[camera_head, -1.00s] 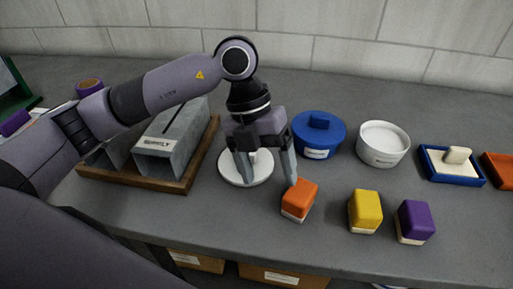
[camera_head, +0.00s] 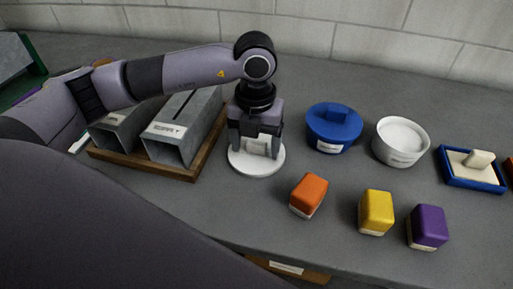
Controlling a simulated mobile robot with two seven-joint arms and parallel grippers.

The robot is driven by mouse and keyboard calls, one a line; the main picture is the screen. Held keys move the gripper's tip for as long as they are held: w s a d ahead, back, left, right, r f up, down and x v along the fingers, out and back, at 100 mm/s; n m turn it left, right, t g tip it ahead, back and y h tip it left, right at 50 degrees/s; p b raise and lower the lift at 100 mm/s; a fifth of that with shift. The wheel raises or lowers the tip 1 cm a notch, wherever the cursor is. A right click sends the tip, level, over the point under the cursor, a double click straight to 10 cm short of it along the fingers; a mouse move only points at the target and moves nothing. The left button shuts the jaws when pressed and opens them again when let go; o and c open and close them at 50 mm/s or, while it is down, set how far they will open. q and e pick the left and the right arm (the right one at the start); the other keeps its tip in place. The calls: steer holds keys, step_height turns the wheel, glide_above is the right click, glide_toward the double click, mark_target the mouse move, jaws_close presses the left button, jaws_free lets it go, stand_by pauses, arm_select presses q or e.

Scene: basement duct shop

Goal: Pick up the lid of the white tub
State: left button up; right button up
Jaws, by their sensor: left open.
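The white lid (camera_head: 242,167) lies flat on the grey bench, below my left gripper (camera_head: 255,150). The gripper points down with its fingers apart, one on each side of the lid's raised white handle. The handle is partly hidden by the gripper, and I cannot tell whether the fingers touch it. My right gripper is not in view.
A blue lidded tub (camera_head: 333,133) stands between the lid and the white tub. Orange (camera_head: 309,192), yellow (camera_head: 376,210) and purple (camera_head: 428,225) blocks sit nearer the front edge. Metal ducts in a wooden tray (camera_head: 190,174) are close on the left. A blue tray (camera_head: 472,181) is far right.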

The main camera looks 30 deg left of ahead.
arm_select(q)
steer(key=shift+c, duration=0.3)
steer(key=c, duration=1)
steer(key=shift+r, duration=0.15)
